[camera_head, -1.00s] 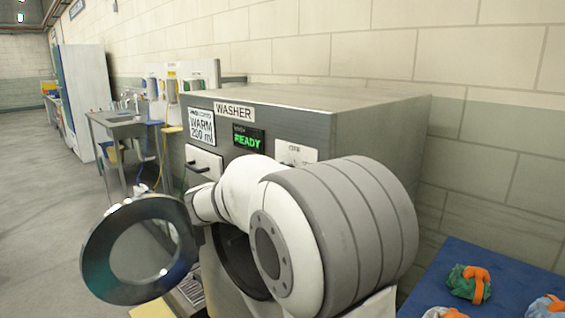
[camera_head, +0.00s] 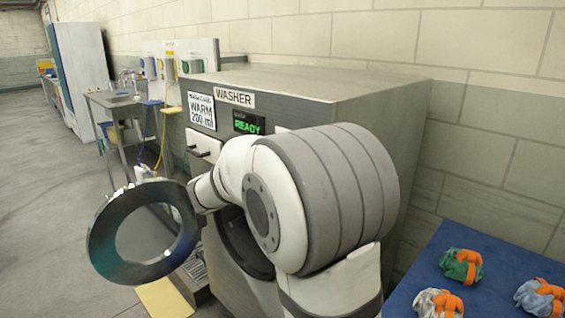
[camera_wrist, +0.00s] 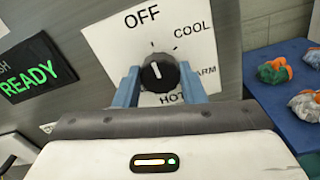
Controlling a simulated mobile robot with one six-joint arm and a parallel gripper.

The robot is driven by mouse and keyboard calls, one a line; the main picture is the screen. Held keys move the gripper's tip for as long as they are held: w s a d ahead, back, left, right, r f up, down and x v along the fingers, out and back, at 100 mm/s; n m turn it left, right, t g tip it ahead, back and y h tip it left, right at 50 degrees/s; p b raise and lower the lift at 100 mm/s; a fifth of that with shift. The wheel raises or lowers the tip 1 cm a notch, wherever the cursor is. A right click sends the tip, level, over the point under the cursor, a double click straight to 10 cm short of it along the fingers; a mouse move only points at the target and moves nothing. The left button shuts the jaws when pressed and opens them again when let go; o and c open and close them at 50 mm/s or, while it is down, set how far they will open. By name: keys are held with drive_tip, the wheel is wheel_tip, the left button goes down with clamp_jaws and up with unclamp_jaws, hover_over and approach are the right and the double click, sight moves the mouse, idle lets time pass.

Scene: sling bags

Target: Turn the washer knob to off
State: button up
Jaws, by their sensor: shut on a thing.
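The grey washer (camera_head: 350,90) stands against the wall, with its round door (camera_head: 110,215) swung open and a green READY display (camera_head: 248,122). In the wrist view the black knob (camera_wrist: 160,80) sits on a white plate (camera_wrist: 205,40) marked OFF, COOL, WARM and HOT. The knob's white mark points up and slightly left, roughly toward OFF. My gripper (camera_wrist: 159,73) has its two blue fingers shut on the knob, one on each side. In the head view my arm hides the knob and the gripper.
A blue-topped table (camera_head: 420,262) at the right holds several cloth bundles with orange bands (camera_head: 461,265). A sink stand (camera_head: 115,98) and a wall panel with hoses (camera_head: 190,58) are farther back. The floor (camera_head: 45,180) at the left is open.

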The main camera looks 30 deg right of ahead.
drive_tip(key=o, duration=1)
drive_tip(key=v, duration=0.7)
drive_tip(key=shift+a, duration=0.4)
drive_tip(key=shift+s, duration=0.15)
